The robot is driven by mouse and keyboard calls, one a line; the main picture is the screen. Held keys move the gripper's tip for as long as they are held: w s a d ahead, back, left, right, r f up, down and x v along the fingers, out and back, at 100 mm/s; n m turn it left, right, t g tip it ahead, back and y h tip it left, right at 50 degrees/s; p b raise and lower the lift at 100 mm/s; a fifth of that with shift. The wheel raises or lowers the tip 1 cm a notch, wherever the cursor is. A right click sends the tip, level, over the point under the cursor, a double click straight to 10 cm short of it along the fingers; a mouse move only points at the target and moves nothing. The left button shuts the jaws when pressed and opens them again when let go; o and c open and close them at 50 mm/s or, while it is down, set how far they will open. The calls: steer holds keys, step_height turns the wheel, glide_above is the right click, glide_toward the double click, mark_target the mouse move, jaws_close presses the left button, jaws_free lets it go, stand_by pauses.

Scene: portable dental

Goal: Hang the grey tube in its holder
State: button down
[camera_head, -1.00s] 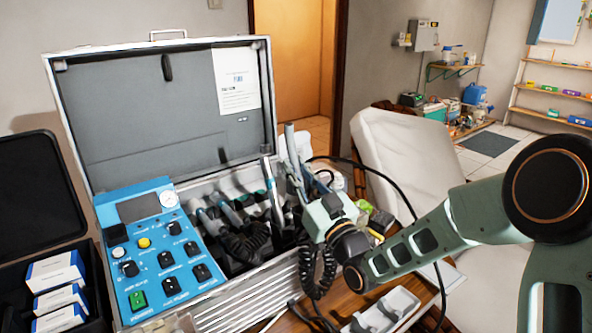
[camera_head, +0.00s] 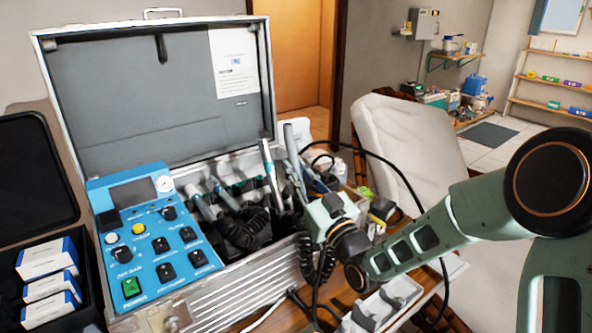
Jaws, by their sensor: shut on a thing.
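The grey tube (camera_head: 291,146) stands nearly upright in my gripper (camera_head: 306,186), at the right end of the open case. My gripper is shut on it; the fingers and the tube's lower part are mostly hidden by the gripper body. The case's holder row (camera_head: 285,217) lies just left of my gripper, with several handpieces in it. One slim handpiece with a blue band (camera_head: 270,165) stands upright close to the left of the grey tube. I cannot tell whether the tube touches the holder, and its own slot is not clearly visible.
The silver case (camera_head: 225,297) holds a blue control panel (camera_head: 155,240) at left. Black coiled hoses (camera_head: 318,262) hang around my gripper. A grey tray (camera_head: 385,303) lies on the wooden table at front right. A white chair (camera_head: 410,150) stands behind.

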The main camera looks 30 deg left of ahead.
steer(key=shift+d+f+b, duration=0.1)
steer(key=shift+f+b, duration=0.25)
steer(key=shift+f, duration=0.15)
steer(key=c, duration=1.8)
jaws_free()
steer(key=shift+s, duration=0.1)
steer(key=shift+b+v, duration=1.6)
steer(key=shift+v, duration=2.4)
